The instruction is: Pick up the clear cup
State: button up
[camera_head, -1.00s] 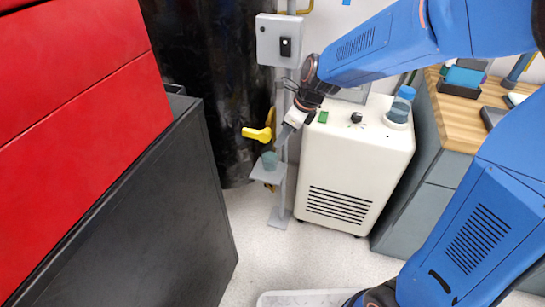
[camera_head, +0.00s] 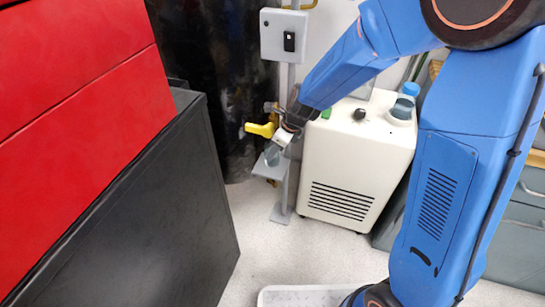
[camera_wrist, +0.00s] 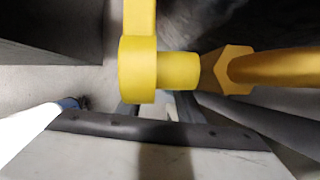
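The clear cup (camera_head: 273,158) shows bluish on the small grey shelf (camera_head: 264,172) of the stand, in the head view. My gripper (camera_head: 276,147) is at the cup, reaching down from the upper right, and overlaps its upper part. In the wrist view, my two dark fingers (camera_wrist: 157,108) stand apart below the yellow valve, which covers what lies beyond. Only a small bluish patch shows near them, and I cannot tell whether the fingers touch the cup.
A yellow valve handle (camera_head: 260,130) sticks out just above the shelf; it fills the centre of the wrist view (camera_wrist: 140,70). A white machine (camera_head: 357,165) stands close on the right. A black-sided red cabinet (camera_head: 140,220) is on the left. A grey box (camera_head: 284,36) tops the stand.

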aim_at(266, 162)
jog(key=shift+x, duration=2.75)
grip_shut()
